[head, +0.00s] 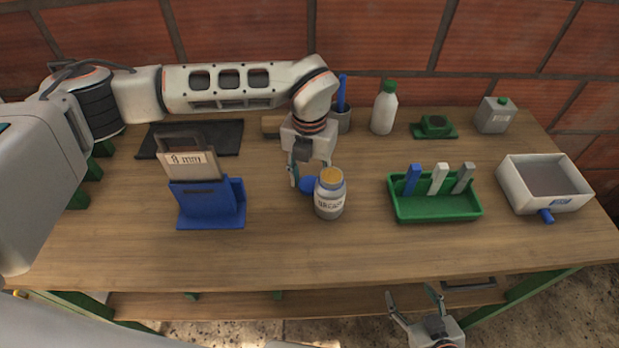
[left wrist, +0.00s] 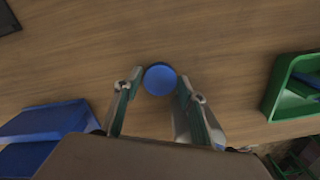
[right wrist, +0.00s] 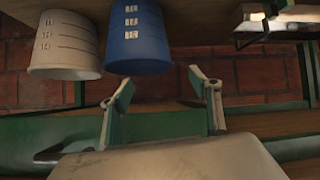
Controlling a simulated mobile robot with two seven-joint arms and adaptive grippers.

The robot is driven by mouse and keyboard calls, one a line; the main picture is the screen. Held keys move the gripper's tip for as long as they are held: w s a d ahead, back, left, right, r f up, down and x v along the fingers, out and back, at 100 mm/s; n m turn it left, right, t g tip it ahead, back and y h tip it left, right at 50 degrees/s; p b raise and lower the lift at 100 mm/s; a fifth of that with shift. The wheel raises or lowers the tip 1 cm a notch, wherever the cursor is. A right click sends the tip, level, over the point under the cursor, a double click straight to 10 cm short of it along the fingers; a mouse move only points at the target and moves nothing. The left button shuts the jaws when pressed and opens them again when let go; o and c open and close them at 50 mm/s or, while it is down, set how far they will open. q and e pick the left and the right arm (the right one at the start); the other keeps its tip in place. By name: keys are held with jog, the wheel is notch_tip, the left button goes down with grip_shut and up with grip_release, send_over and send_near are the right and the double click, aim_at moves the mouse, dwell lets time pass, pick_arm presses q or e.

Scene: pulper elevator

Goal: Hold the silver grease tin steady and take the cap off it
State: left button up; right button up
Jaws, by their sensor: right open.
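The silver grease tin (head: 329,200) stands upright on the table with an amber-coloured top showing and no cap on it.
A blue holder (head: 210,208) stands to the left, and a green tray (head: 437,209) with upright blocks to the right. A white bin (head: 543,190) is at far right. A white bottle (head: 384,112) stands behind. The table's front strip is clear. Buckets (right wrist: 137,40) show below.

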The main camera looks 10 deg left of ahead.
aim_at(309, 184)
pick_arm(q)
jog(key=shift+r, duration=0.5)
notch_tip(309, 184, up, 11)
jog(key=b, duration=0.1)
jog(key=shift+r, duration=0.2)
jog(key=shift+s, duration=0.1)
